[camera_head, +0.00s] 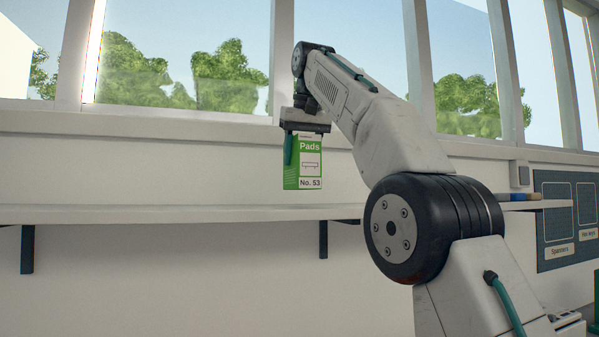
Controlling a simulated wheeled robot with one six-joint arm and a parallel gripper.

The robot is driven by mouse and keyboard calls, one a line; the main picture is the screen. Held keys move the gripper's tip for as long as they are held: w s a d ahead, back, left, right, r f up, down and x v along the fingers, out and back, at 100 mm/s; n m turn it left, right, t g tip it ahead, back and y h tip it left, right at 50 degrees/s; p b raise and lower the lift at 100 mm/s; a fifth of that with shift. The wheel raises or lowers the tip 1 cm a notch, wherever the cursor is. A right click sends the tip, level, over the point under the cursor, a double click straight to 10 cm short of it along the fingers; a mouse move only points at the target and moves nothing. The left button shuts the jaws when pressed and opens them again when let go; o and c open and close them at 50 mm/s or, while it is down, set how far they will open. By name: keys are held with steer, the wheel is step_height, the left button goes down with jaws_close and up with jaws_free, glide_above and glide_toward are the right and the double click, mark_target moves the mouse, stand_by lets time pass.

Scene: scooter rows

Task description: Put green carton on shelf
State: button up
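The green carton (304,170) is a small upright box with a white label reading "Pads" and "No. 53". My gripper (300,140) points down and is shut on the upper part of the carton, with a teal finger along its left side. The other finger is not clearly seen. The white shelf (150,213) runs along the wall below. The carton's bottom shows a little above the shelf's edge in the picture; I cannot tell the exact gap or depth between them.
The shelf is bare on the left, with dark brackets (27,249) under it. Small blue and tan items (520,197) lie at its right end. A dark tool board (567,222) hangs at the right. Windows (180,60) stand above the sill.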

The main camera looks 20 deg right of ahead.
mark_target(299, 171)
steer(key=shift+w+f, duration=0.15)
steer(key=shift+w, duration=0.55)
steer(key=shift+w+f, duration=0.1)
steer(key=shift+f, duration=1.7)
steer(key=o, duration=1.1)
steer(key=shift+f, duration=0.1)
